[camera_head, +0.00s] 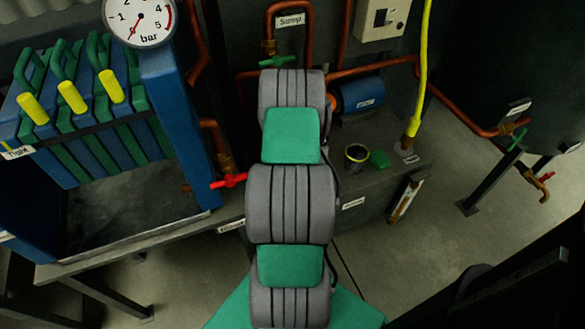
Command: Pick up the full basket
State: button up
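I see nothing that I can clearly tell as a full basket in the head view. My own arm, in grey and green segments, stretches up the middle of the view and hides what is behind it. My gripper does not show. A small dark cup-like container with a yellow rim (357,153) stands on a grey bench right of my arm; I cannot tell what is in it.
A blue and green plate press (85,110) with yellow handles and a pressure gauge (138,20) stands at left. Copper pipes (455,110) and a yellow hose (424,65) run at right. A dark tank (500,60) fills the upper right. Open floor (420,250) lies lower right.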

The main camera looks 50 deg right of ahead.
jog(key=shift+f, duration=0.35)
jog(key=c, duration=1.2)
